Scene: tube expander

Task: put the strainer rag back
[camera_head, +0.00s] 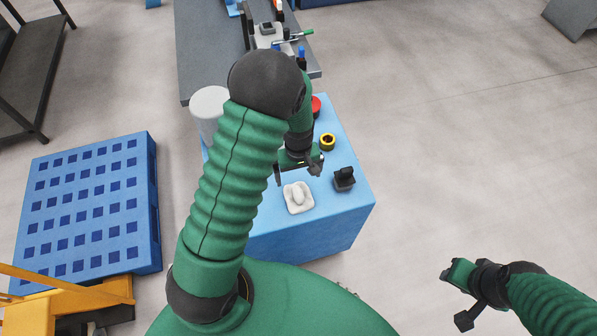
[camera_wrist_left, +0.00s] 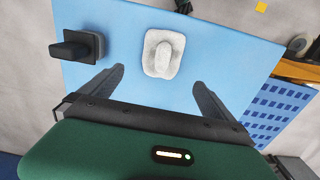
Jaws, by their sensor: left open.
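The strainer rag, which I take to be the white folded cloth with a raised lump in its middle (camera_head: 299,198), lies on the blue table (camera_head: 310,240) near its front edge. It also shows in the left wrist view (camera_wrist_left: 163,53). My left gripper (camera_head: 299,172) is open and empty just behind the rag in the head view. In the left wrist view its two fingers (camera_wrist_left: 158,80) point toward the rag, which lies beyond the tips and between their lines. My right gripper (camera_head: 458,292) hangs over the floor at lower right, apart from the table; its jaw gap is unclear.
A black block-like fixture (camera_head: 344,179) stands right of the rag. A yellow-black ring (camera_head: 328,142) and a red round item (camera_head: 316,105) sit farther back. A white cylinder (camera_head: 209,104) is at the table's back left. A blue pallet (camera_head: 85,205) lies left.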

